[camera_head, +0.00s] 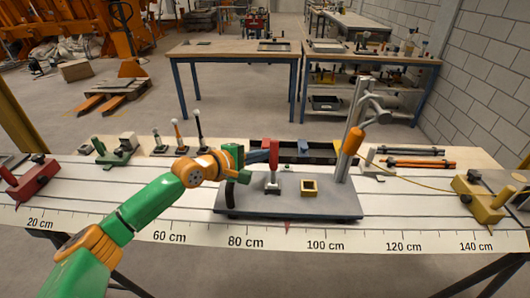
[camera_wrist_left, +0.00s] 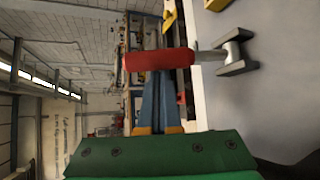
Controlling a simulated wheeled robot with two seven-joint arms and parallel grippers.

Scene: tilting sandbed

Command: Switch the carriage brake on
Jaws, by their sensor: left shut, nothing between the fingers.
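The carriage is a grey plate (camera_head: 290,207) on the white track, its red pointer near 90 cm. On it stands a lever with a red handle (camera_head: 273,152) and a pale base, upright in the head view; I take it for the brake. In the left wrist view the red handle (camera_wrist_left: 158,60) lies across the picture, with a grey shaft leading to a bracket (camera_wrist_left: 237,55). My left gripper (camera_head: 262,156) is shut and empty, its tips close beside the handle on the left. I cannot tell whether they touch. My right gripper is out of view.
A tall post with an orange handle (camera_head: 350,141) and a small yellow frame (camera_head: 310,187) stand on the carriage. A red block (camera_head: 33,182) is at the track's left and a yellow one (camera_head: 484,196) at its right. Several small levers (camera_head: 179,137) stand behind.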

